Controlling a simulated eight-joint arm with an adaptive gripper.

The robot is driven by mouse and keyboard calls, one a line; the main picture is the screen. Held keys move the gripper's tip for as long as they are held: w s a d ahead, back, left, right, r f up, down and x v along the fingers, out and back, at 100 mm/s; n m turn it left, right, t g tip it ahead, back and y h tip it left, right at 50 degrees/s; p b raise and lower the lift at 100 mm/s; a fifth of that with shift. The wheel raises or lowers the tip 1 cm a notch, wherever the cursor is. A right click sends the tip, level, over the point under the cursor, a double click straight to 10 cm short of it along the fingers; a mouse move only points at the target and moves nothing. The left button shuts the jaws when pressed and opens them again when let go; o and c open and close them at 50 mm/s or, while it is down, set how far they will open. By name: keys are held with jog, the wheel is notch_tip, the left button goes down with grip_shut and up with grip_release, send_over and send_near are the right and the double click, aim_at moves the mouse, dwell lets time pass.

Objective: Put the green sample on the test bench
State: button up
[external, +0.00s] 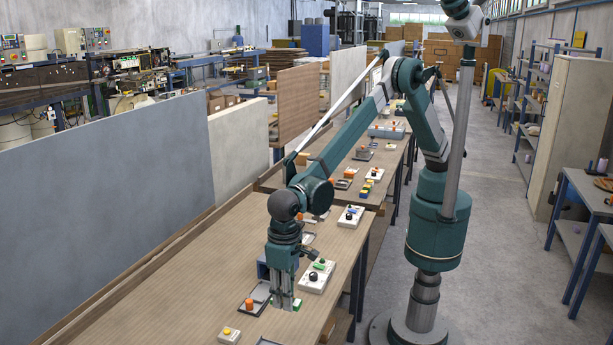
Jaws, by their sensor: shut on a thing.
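My gripper (284,303) points straight down, low over the front part of the long wooden bench (185,290). Its fingers are shut on a small green piece, the green sample (297,304), whose bright green edge shows at the right of the fingertips. The rest of the sample is hidden by the fingers. I cannot tell whether it touches the bench top.
A dark tray with an orange piece (249,304) lies left of my gripper. A white box with green and black knobs (317,276) stands close behind it on the right. A small white box with a yellow button (229,335) is in front. The bench's left side is clear.

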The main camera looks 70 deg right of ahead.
send_over(287, 329)
jog(key=shift+d+f, duration=0.1)
jog(key=shift+f, duration=2.95)
jog(key=shift+f, duration=1.85)
jog(key=shift+f, duration=0.15)
jog(key=o, duration=0.5)
jog(key=shift+b, duration=0.3)
jog(key=shift+c, duration=0.2)
jog(key=o, duration=0.5)
jog(key=shift+c, duration=0.2)
notch_tip(287, 329, up, 12)
jog(key=shift+r+p, duration=0.15)
jog(key=shift+p, duration=0.2)
